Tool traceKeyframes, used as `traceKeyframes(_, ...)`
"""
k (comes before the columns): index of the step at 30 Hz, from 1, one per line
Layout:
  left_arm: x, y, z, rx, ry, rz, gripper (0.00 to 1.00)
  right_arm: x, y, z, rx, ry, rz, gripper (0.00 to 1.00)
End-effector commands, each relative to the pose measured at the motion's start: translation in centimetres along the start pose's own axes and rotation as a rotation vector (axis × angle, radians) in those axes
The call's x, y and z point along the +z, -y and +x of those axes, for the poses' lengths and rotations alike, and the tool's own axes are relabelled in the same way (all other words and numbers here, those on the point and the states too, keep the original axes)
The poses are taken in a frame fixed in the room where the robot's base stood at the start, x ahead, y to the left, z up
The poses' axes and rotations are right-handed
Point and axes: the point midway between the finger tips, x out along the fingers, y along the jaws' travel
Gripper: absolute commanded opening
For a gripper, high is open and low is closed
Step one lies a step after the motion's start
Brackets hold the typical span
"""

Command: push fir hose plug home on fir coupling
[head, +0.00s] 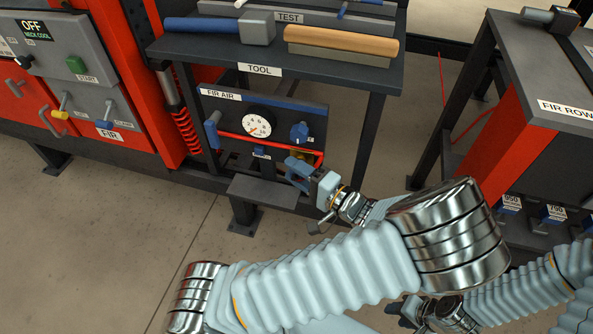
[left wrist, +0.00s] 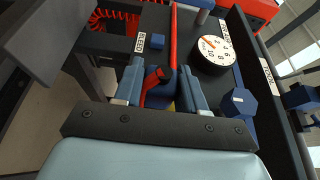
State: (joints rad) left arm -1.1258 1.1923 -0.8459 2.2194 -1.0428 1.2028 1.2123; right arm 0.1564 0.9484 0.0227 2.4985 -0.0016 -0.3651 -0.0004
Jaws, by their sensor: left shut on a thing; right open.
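My left gripper (head: 300,170) is at the lower right of the dark FIR AIR panel (head: 222,107). In the left wrist view its two blue-grey fingers (left wrist: 158,92) are shut on a hose plug. The plug is mostly hidden; a red piece with a dark end (left wrist: 153,80) shows between the fingers. My right gripper (head: 400,309) is open, low in the head view, partly hidden by my own arm.
The panel carries a round gauge (head: 257,122), a blue knob (head: 299,132) and a red hose (head: 240,141). A grey shelf (head: 262,192) juts out below. The TOOL table (head: 270,56) is above. The FIR ROW bench (head: 555,75) stands at right. Floor at lower left is clear.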

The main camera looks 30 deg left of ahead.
Motion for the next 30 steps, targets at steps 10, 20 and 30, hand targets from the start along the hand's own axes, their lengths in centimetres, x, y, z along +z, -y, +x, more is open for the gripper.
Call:
traceKeyframes(10, -0.1, 0.0, 0.0, 0.0, 0.0, 0.0, 0.1, 0.0, 0.0, 0.0, 0.0, 0.0, 0.0, 0.43)
traceKeyframes(20, -0.6, 0.0, 0.2, 0.0, 0.0, -0.001, 0.1, 0.0, 0.0, 0.0, 0.0, 0.0, 0.0, 0.43)
traceKeyframes(30, -1.0, 0.0, 0.4, 0.0, 0.0, 0.0, 0.6, 0.0, 0.0, 0.0, 0.0, 0.0, 0.0, 0.43)
